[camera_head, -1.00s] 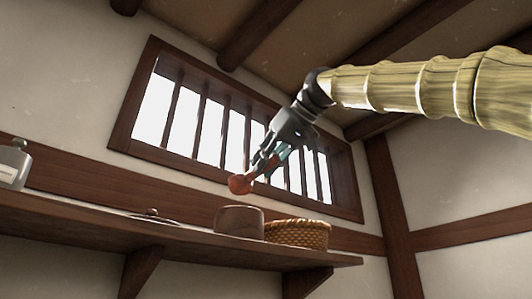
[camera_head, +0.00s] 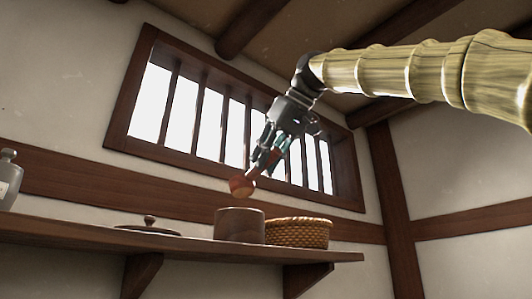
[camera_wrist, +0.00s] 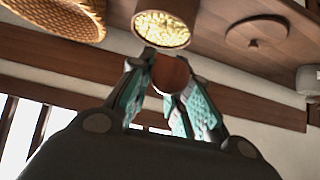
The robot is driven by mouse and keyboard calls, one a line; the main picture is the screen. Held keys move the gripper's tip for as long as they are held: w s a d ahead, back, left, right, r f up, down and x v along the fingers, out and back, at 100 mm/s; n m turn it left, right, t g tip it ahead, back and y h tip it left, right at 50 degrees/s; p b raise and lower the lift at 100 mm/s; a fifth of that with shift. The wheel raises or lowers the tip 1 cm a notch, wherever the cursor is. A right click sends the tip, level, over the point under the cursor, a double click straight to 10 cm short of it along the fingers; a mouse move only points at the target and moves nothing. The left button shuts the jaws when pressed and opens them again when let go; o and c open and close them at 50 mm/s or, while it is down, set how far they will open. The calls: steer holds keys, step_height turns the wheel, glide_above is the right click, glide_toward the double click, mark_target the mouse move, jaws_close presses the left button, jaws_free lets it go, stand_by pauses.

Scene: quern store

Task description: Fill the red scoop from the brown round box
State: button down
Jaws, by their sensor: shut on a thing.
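The red scoop (camera_head: 241,186) is held in my gripper (camera_head: 266,160), its rounded bowl hanging below the fingertips. The brown round box (camera_head: 240,226) stands open on the shelf, just below the scoop. In the wrist view the box (camera_wrist: 186,10) shows pale yellow, grainy contents inside its rim. The scoop is above the box's mouth and looks apart from it. What the scoop's bowl holds is hidden.
A wicker basket (camera_head: 300,233) stands right beside the box on the wooden shelf (camera_head: 90,230). A round knobbed lid (camera_head: 149,227) lies left of the box. A grey bottle (camera_head: 8,180) stands at the far left. A barred window (camera_head: 180,115) is behind my gripper.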

steer(key=shift+w+f+g+p, duration=0.1)
steer(key=shift+w+g+p, duration=0.2)
steer(key=shift+w+p, duration=0.4)
steer(key=shift+s+h+p, duration=0.4)
steer(key=shift+p, duration=0.3)
steer(key=shift+w+g+p, duration=0.3)
steer(key=shift+g+p, duration=0.2)
steer(key=shift+p, duration=0.25)
steer(key=shift+s+h+p, duration=0.1)
steer(key=shift+h+p, duration=0.2)
steer(key=shift+p, duration=0.15)
steer(key=shift+a+r+g+p, duration=0.1)
steer(key=shift+r+g+p, duration=0.1)
steer(key=shift+g+p, duration=0.4)
